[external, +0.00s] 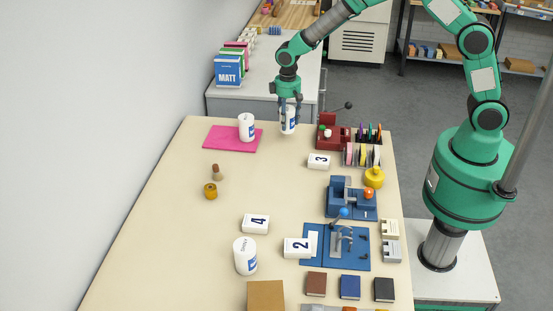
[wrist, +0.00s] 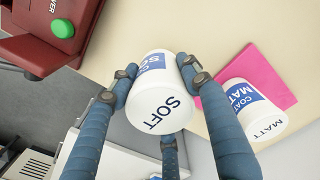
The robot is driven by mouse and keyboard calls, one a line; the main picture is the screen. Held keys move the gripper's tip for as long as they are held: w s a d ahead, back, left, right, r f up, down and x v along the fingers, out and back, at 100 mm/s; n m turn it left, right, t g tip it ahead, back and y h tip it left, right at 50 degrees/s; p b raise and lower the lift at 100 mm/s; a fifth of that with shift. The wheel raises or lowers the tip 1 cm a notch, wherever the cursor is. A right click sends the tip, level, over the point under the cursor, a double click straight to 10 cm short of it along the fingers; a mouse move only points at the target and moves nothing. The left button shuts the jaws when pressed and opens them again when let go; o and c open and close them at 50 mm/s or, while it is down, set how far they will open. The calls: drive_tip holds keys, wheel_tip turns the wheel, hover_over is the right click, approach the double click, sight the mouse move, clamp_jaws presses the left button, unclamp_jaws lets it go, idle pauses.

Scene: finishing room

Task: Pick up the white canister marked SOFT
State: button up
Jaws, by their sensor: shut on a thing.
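The white canister marked SOFT (wrist: 160,97) has a blue label and is between the fingers of my gripper (wrist: 155,85) in the wrist view. The fingers press on its sides, and my gripper is shut on it. In the external view my gripper (external: 288,101) points down over the far end of the table, with the SOFT canister (external: 289,122) in it. The canister's base is close to the table's far edge; I cannot tell whether it touches the table. Another white canister (external: 246,127), marked MATT in the wrist view (wrist: 243,110), stands on a pink mat (external: 218,139) to the left.
A red device (external: 331,139) stands close on the right, with a green button (wrist: 62,26). Number blocks 3 (external: 318,161), 4 (external: 255,223) and 2 (external: 296,247) and another white canister (external: 245,256) are nearer. The table (external: 270,185) is clear in the middle.

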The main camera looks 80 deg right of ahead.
sight(287, 108)
drive_tip(key=shift+r+p, duration=0.5)
drive_tip(key=shift+r, duration=2.65)
